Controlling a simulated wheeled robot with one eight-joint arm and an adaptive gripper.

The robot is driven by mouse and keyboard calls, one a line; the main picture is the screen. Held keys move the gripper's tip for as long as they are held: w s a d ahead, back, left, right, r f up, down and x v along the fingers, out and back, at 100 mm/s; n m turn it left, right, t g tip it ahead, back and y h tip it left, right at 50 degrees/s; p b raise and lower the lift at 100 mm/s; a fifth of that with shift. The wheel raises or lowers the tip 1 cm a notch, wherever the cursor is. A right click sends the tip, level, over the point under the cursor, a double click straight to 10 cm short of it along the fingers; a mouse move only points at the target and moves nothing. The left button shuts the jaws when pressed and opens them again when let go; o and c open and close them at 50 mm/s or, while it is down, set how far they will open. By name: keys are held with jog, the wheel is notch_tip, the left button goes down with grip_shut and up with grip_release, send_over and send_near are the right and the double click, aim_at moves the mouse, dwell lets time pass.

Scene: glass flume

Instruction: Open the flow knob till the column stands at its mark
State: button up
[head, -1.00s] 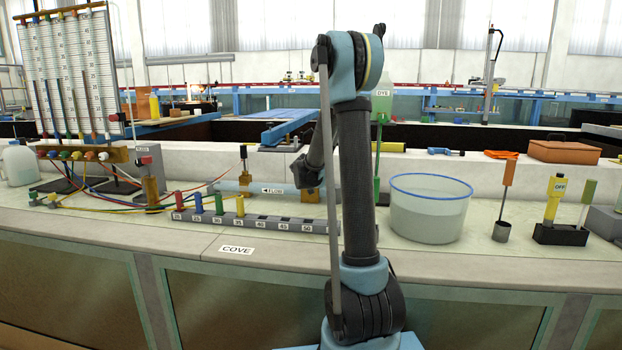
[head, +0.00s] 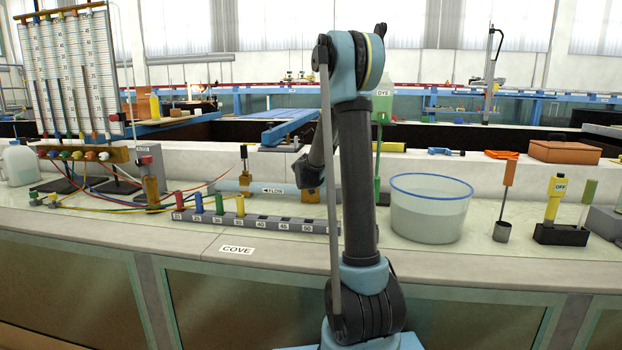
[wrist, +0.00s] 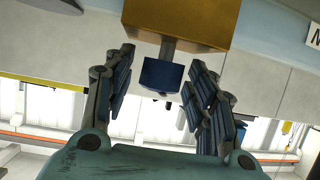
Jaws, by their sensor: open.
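A dark blue knob (wrist: 162,75) on a short grey stem projects from a brass-coloured block (wrist: 182,22) in the wrist view. It may be the flow knob; no label on it is legible. My gripper (wrist: 160,97) is open, with a finger on either side of the knob and gaps showing at both sides. In the head view my gripper is hidden behind my arm. The board of tubes (head: 72,70) with coloured columns stands at the far left; its mark is too small to make out. A light-blue pipe labelled FLOW (head: 257,189) lies on the bench.
A grey numbered rail (head: 265,223) with coloured plugs lies at the bench front. A clear blue-rimmed tub (head: 430,212) stands right of my arm. A black stand with a yellow OFF handle (head: 554,200) is further right. Coloured hoses cross the left bench.

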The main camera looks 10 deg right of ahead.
jog(key=shift+s, duration=0.1)
jog(key=v, duration=1.1)
jog(key=shift+s, duration=0.35)
jog(key=shift+a+r, duration=0.1)
jog(key=shift+a, duration=0.05)
